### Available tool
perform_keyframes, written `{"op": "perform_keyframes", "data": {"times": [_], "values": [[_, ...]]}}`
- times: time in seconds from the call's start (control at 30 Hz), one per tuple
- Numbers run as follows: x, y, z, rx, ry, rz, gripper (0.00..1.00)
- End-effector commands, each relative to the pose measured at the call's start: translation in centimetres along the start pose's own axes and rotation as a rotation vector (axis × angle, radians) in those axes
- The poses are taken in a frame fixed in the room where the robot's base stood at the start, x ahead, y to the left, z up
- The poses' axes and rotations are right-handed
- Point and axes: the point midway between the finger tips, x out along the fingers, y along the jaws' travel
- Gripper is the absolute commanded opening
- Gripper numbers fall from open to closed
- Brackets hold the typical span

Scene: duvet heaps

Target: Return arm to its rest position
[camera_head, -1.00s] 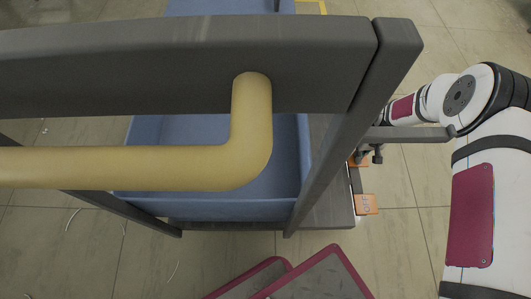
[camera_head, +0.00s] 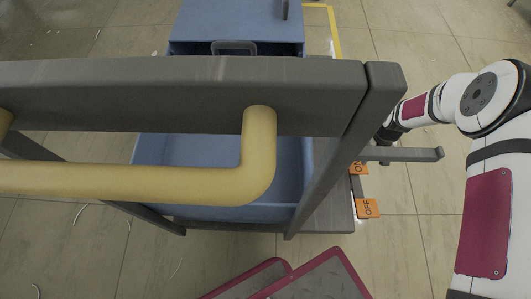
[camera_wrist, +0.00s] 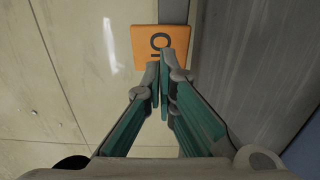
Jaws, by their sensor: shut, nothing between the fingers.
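My gripper (camera_wrist: 163,82) is shut and empty in the wrist view, its teal-padded fingers together. Its tips lie over the lower edge of an orange tag (camera_wrist: 146,42) with dark lettering; I cannot tell whether they touch it. In the head view my white and maroon arm comes in from the right. The wrist end shows dark just above a grey bar, and the fingertips are hidden there.
A grey cart frame (camera_head: 190,95) with a yellow handle (camera_head: 130,183) fills the left and middle. A blue bin (camera_head: 290,165) sits inside. The grey bar (camera_head: 415,154) sticks out right, near an orange OFF tag (camera_head: 367,208). Maroon-edged panels (camera_head: 320,280) lie below.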

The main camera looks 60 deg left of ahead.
Motion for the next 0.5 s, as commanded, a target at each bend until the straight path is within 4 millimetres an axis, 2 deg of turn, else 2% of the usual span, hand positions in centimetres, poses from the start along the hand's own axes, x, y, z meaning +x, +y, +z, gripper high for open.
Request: {"op": "perform_keyframes", "data": {"times": [0.2, 0.5], "values": [[-1.9, 0.0, 0.0, 0.000, 0.000, 0.000, 0.00], [-2.0, 0.0, 0.0, 0.000, -0.001, 0.000, 0.00]]}}
